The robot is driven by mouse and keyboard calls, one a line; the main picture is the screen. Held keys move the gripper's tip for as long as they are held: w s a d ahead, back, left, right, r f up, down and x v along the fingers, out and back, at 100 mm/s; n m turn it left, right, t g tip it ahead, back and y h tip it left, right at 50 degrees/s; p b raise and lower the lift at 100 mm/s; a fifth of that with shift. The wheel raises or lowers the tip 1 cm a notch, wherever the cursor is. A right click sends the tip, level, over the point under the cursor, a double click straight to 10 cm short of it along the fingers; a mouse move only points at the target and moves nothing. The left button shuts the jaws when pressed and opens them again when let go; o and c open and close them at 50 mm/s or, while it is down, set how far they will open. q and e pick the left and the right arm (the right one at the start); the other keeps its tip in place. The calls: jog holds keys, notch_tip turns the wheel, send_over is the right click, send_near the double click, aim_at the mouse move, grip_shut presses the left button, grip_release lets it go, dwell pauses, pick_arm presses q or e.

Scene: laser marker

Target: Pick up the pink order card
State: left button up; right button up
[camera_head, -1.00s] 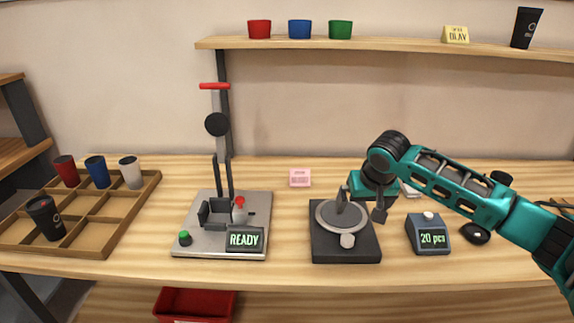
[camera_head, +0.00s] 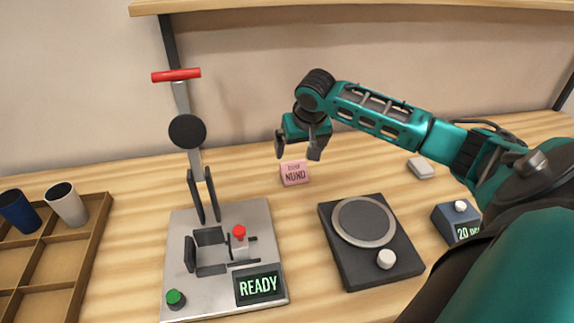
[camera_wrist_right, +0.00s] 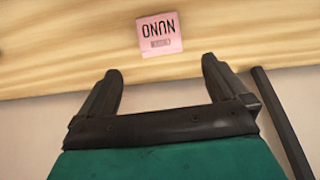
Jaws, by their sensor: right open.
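The pink order card (camera_head: 294,173) stands on the wooden table toward the back, right of the press. My right gripper (camera_head: 297,153) is open and empty, just above and behind the card in the head view. In the right wrist view the card (camera_wrist_right: 160,34) lies beyond the fingertips, near the middle of the gap between the fingers (camera_wrist_right: 160,75). The card is apart from both fingers. My left gripper is not in view.
A press with a READY display (camera_head: 259,286) stands left of the card. A black round-plated device (camera_head: 365,222) stands in front right. A counter box (camera_head: 459,221) and a pale block (camera_head: 421,168) are farther right. A compartment tray (camera_head: 93,240) is at left.

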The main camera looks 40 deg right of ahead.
send_over(294, 167)
jog(key=s, duration=0.2)
jog(key=f, duration=0.3)
jog(key=a+f, duration=0.1)
jog(key=f, duration=0.1)
jog(key=shift+s+f+b, duration=0.1)
jog(key=shift+f+b, duration=0.15)
jog(key=shift+b, duration=0.15)
jog(key=b+x, duration=0.1)
jog(key=x, duration=0.4)
jog(key=shift+w+d+f, duration=0.1)
jog(key=shift+w+f, duration=0.15)
jog(key=shift+c, duration=0.3)
jog(key=shift+c, duration=0.7)
jog(key=c, duration=0.7)
jog(key=shift+c, duration=0.2)
